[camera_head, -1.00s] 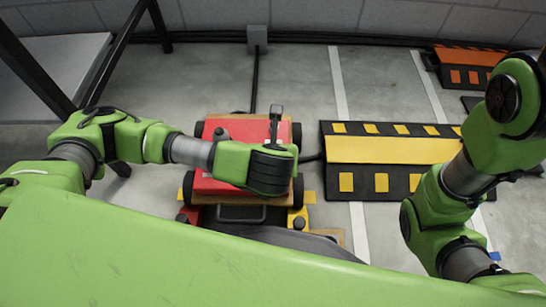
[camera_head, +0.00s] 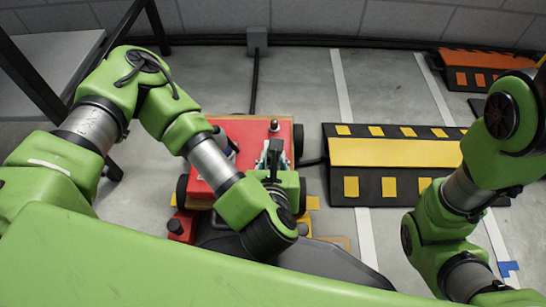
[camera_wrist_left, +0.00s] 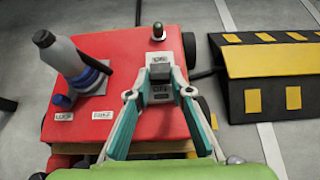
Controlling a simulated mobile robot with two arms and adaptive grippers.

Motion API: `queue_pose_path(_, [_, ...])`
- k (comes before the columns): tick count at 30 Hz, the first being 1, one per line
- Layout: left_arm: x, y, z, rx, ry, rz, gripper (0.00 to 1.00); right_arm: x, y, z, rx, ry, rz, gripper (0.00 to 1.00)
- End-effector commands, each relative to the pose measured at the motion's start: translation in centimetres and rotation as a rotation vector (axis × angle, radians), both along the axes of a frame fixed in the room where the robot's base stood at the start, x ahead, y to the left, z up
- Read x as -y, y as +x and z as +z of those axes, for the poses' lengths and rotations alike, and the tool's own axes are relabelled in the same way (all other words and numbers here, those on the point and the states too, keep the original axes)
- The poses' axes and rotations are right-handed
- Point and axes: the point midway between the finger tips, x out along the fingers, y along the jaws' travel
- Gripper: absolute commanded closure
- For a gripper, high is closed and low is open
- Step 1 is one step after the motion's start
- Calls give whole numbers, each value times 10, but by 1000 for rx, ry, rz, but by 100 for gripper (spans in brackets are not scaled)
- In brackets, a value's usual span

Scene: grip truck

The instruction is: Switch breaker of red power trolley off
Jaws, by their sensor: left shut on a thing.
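The red power trolley (camera_head: 238,131) stands on the floor in front of me, in the middle of the head view. In the left wrist view its red top (camera_wrist_left: 116,48) carries a breaker (camera_wrist_left: 161,57) with a dark grey lever (camera_wrist_left: 160,73) and small labels above and below it that seem to read ON and OFF. My left gripper (camera_wrist_left: 160,76) is shut on the lever, with one teal finger on each side. In the head view the left gripper (camera_head: 271,156) is over the trolley's right part, and my wrist hides its near side. My right gripper is out of view.
A grey and blue plug-like part (camera_wrist_left: 72,62) stands tilted on the trolley's top, left of the breaker. A small dark knob (camera_wrist_left: 158,31) is behind the breaker. A yellow and black cable ramp (camera_head: 395,152) lies right of the trolley. A table (camera_head: 50,50) is at the left.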

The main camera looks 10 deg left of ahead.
Motion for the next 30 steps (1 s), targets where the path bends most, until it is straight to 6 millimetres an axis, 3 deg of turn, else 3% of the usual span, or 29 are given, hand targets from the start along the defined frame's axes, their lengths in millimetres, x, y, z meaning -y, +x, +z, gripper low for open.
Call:
queue_pose_path(8, [0, 0, 0, 1, 1, 2, 100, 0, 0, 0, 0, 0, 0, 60])
queue_pose_path(9, [0, 0, 0, 1, 1, 2, 74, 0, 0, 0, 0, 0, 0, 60])
queue_pose_path(11, [0, 0, 0, 0, 1, 2, 62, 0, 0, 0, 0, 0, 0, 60])
queue_pose_path(23, [0, 0, 5, 0, -1, 1, 62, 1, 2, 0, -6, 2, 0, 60])
queue_pose_path(30, [1, 2, 42, 5, -1, -3, 62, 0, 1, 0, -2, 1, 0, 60])
